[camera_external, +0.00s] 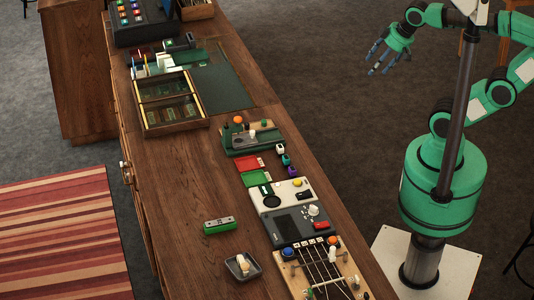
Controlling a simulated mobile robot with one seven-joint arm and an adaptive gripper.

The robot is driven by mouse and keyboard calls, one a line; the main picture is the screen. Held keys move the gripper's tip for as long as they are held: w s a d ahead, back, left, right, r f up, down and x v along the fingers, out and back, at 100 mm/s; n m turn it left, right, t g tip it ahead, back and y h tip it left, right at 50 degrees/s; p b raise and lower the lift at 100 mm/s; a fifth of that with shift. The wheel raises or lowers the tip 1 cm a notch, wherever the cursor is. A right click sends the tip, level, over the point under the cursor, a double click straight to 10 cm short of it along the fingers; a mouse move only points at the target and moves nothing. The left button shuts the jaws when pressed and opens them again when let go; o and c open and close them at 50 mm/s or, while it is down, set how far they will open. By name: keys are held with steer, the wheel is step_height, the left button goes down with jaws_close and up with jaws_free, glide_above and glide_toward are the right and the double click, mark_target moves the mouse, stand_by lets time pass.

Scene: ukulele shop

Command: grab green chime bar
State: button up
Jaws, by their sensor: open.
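A small green bar with a pale top face (219,224), which looks like the green chime bar, lies alone on the wooden counter (185,215) near its left side. My gripper (378,64) is open and empty, up at the top right. It hangs over the floor side to the right of the counter, well apart from the bar. Nothing hides the bar.
A small dark dish (243,274) with a pale item sits just below the bar. To its right are a grey device (290,226), a cream device (270,198), red and green trays (257,179) and a stringed board (325,272). A compartmented wooden case (145,125) stands farther back.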

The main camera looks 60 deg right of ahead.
steer(key=w+a+r+n+g+y+p, duration=0.1)
steer(key=w+a+r+p, duration=0.1)
steer(key=w+a+r, duration=0.45)
steer(key=w+a+r+n+g+p, duration=0.1)
steer(key=w+a+p, duration=0.25)
steer(key=w, duration=0.55)
steer(key=w+a+f+n+g+p, duration=0.1)
steer(key=w+a+p, duration=0.1)
steer(key=w+a, duration=0.55)
steer(key=w+a+f+n+p, duration=0.15)
steer(key=w+a, duration=0.35)
steer(key=a, duration=0.5)
steer(key=w+a+f+n+g+p, duration=0.15)
steer(key=a+f, duration=0.25)
steer(key=a, duration=0.6)
steer(key=w+a+f+n+p, duration=0.1)
steer(key=w+a+f+p, duration=0.25)
steer(key=a, duration=0.55)
steer(key=s+a+f+n+p, duration=0.1)
steer(key=s+a+f, duration=0.1)
steer(key=a+f, duration=0.6)
steer(key=s+a+f+n+g+h+p, duration=0.1)
steer(key=s+a+f+p, duration=0.1)
steer(key=a+f, duration=0.6)
steer(key=a, duration=0.3)
steer(key=shift+s+a, duration=0.2)
steer(key=shift+s, duration=0.05)
